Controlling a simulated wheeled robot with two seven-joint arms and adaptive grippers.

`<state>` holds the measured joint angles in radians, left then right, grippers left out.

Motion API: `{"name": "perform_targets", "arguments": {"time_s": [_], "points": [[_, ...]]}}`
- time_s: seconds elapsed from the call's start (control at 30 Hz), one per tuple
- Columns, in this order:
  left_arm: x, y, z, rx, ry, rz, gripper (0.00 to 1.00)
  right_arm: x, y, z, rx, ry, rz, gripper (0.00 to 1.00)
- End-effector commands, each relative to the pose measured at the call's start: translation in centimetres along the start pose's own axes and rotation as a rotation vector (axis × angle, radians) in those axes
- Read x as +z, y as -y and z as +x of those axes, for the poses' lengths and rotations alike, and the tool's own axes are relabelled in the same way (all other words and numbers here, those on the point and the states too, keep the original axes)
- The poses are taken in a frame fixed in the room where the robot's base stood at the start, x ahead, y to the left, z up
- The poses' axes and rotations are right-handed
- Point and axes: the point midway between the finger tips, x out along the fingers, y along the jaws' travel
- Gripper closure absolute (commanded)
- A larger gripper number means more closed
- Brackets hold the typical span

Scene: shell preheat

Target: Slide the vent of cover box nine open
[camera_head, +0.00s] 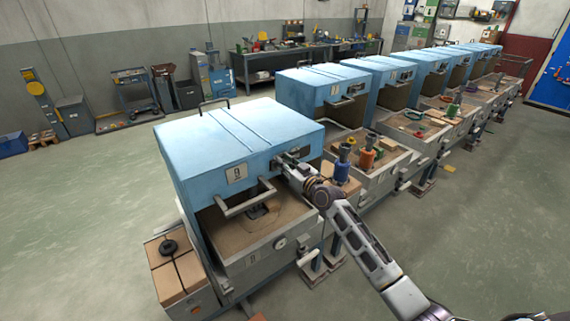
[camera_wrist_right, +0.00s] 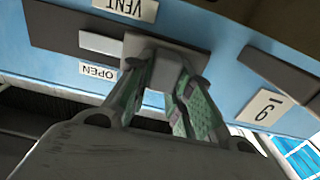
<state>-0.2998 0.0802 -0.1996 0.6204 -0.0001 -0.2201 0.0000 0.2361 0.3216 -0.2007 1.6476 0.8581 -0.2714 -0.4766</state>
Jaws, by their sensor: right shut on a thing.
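Cover box nine (camera_head: 240,140) is a blue box with a "9" plate (camera_head: 237,173) on its front, over a sand-filled bed (camera_head: 262,222). Its vent is at the front's right end, partly hidden by my right gripper (camera_head: 290,165). In the right wrist view, which is upside down, my right gripper (camera_wrist_right: 168,72) is shut on the vent's grey slider tab (camera_wrist_right: 152,46). A grey slide plate (camera_wrist_right: 98,44) and a dark slot (camera_wrist_right: 55,28) show beside it. The "VENT" label (camera_wrist_right: 125,8) and "OPEN" label (camera_wrist_right: 98,71) are readable. My left gripper is not in view.
A bar handle (camera_head: 246,203) sticks out below the number plate. More blue cover boxes (camera_head: 325,82) stand in a row behind, with beds holding coloured parts (camera_head: 365,158). A cardboard box (camera_head: 175,265) stands at the front left. The floor at left (camera_head: 70,230) is clear.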

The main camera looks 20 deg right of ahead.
Motion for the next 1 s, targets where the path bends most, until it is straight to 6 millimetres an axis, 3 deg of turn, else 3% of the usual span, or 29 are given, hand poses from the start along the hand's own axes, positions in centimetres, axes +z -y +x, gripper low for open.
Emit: {"name": "perform_targets", "arguments": {"time_s": [0.37,1.0], "points": [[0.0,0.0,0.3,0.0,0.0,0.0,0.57,0.1,-0.3,0.0,0.0,0.0,0.0,1.0],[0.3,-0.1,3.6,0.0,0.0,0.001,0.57,0.2,-3.7,0.0,0.0,-0.001,-0.002,1.0]]}}
